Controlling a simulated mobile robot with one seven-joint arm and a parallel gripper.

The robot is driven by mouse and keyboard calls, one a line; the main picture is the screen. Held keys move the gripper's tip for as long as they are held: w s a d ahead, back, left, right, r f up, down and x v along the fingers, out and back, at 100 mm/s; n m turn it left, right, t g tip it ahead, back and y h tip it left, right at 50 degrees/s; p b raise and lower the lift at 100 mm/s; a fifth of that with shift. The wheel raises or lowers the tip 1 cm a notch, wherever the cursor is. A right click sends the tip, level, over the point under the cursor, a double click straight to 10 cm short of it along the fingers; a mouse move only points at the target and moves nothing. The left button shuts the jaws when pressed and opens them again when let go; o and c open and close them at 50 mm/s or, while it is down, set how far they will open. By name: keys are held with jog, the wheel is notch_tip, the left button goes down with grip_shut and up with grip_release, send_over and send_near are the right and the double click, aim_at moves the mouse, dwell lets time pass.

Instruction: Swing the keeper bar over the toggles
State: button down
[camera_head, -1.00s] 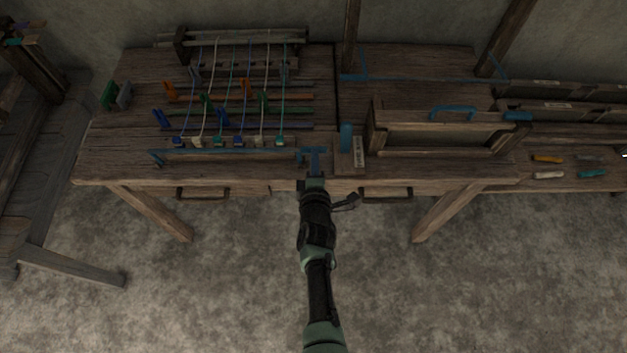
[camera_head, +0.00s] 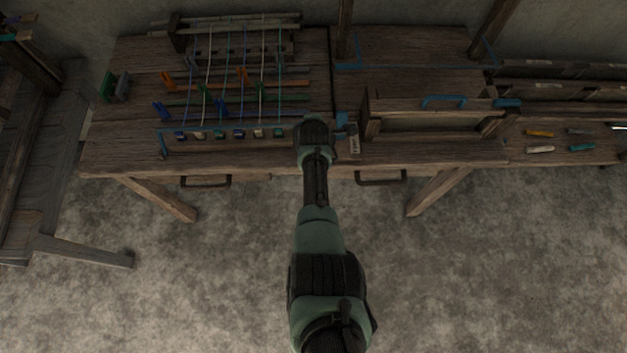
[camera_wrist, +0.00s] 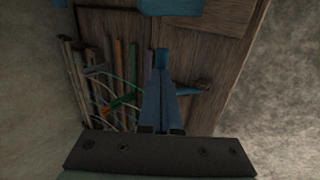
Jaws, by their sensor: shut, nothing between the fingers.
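The keeper bar (camera_head: 220,127) is a thin blue bar along the front of the loom table, with a short blue arm at its left end. In the head view it runs just behind the row of toggles (camera_head: 220,134); I cannot tell its height above them. Its right end is hidden behind my arm. The toggles are small blue, white and teal blocks on cords. My gripper (camera_wrist: 162,58) is shut and empty in the wrist view, over the table; the arm hides it in the head view. A blue piece with a brown knob (camera_wrist: 190,90) shows right of the fingers.
Coloured rods and pegs (camera_head: 240,85) lie behind the toggles. A wooden frame with a blue handle (camera_head: 440,102) stands to the right, with a small labelled block (camera_head: 354,144) near my arm. The floor in front is clear.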

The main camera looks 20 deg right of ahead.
jog(key=shift+w, duration=0.3)
jog(key=shift+r, duration=0.1)
dwell(0.3)
jog(key=shift+r, duration=0.1)
